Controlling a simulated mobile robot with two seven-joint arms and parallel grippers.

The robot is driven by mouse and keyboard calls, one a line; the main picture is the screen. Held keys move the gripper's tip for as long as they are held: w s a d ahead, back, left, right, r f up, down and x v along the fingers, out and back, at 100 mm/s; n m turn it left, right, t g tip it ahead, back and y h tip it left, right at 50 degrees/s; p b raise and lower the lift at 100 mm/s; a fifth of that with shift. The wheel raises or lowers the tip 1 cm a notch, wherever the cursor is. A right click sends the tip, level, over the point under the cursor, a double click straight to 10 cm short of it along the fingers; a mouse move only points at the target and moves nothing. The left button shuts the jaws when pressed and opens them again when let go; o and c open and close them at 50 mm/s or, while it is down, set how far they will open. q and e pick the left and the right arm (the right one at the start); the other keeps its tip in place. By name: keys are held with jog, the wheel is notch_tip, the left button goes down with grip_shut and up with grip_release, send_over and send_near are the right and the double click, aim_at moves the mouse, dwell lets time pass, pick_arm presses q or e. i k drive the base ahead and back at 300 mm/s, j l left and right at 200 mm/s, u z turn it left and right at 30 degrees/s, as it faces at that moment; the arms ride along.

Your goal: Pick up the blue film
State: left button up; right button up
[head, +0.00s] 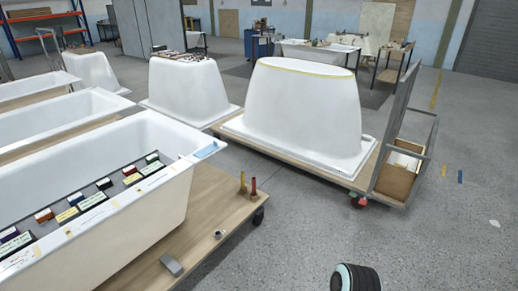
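A small light-blue piece, which looks like the blue film (206,150), lies on the rim at the near right corner of the closest white bathtub (175,192). Neither gripper can be seen in the head view, so where they are relative to the film is hidden. Nothing is seen touching the film.
An upturned tub (303,115) sits on another cart with a metal frame and wooden box (398,175). Grey floor (310,220) between them is clear.

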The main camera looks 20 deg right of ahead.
aim_at(202, 153)
jog(key=z, duration=0.2)
jog(key=i+l+u, duration=0.1)
jog(key=i, duration=0.35)
jog(key=i+l+u, duration=0.15)
jog(key=i, duration=0.25)
jog(key=i+l+u, duration=0.1)
jog(key=i+l, duration=0.2)
jog(key=i+j, duration=0.05)
jog(key=i, duration=0.05)
